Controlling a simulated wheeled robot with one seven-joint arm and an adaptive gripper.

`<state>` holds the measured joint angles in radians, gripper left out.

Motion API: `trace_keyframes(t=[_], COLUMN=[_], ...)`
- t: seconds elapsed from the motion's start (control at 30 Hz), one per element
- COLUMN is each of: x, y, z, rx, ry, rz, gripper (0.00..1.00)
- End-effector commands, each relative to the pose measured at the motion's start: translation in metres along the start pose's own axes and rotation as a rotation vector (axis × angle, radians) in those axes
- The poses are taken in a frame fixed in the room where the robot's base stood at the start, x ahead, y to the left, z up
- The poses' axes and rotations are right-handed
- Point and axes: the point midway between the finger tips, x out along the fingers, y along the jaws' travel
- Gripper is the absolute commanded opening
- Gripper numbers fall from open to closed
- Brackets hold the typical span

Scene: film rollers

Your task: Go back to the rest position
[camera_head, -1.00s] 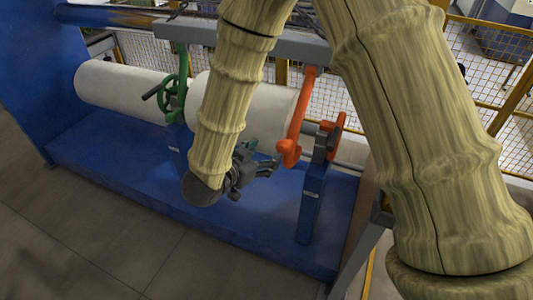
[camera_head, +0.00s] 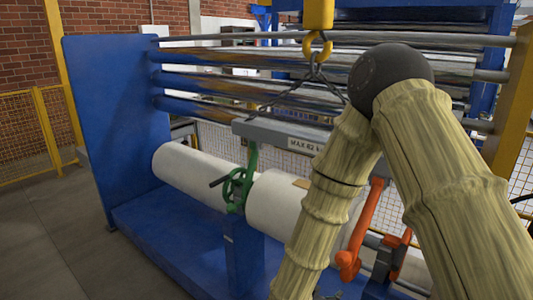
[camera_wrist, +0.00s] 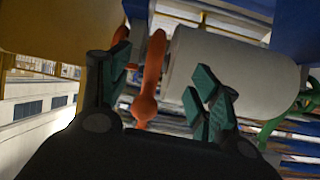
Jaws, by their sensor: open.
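My gripper (camera_wrist: 160,92) shows in the wrist view with its two green-padded fingers spread apart and nothing between the pads. Beyond the fingers, an orange arm (camera_wrist: 148,85) and the end of a white roll (camera_wrist: 235,72) are visible. In the head view my arm crosses the right half and its end runs to the bottom edge, so the gripper is almost wholly out of sight. The white roll (camera_head: 275,205) hangs behind my arm, between a green handwheel clamp (camera_head: 237,188) and the orange arm (camera_head: 362,232).
A grey lifting beam (camera_head: 268,133) hangs on chains from a yellow hook (camera_head: 317,46). A blue machine frame (camera_head: 118,130) with steel rollers (camera_head: 230,57) and another white roll (camera_head: 187,172) stands behind. Floor at the lower left is clear.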

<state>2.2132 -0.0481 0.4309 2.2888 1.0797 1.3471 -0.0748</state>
Motion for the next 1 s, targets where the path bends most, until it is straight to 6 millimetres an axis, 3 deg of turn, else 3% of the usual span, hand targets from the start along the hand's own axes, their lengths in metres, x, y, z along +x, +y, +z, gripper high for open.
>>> trace_keyframes(t=[0.03,0.1,0.3,0.47,0.6,0.8,1.0], x=[0.016,0.029,0.048,0.043,0.027,-0.002,-0.015], y=[0.012,0.026,0.080,0.136,0.191,0.254,0.278], z=[0.031,0.067,0.168,0.241,0.294,0.340,0.354], rx=[-0.044,-0.101,-0.268,-0.397,-0.507,-0.620,-0.663], ry=[-0.056,-0.135,-0.373,-0.577,-0.755,-0.953,-1.028], rz=[-0.028,-0.073,-0.179,-0.243,-0.285,-0.323,-0.337], gripper=[0.63,0.63,0.63,0.63,0.63,0.63,0.63])
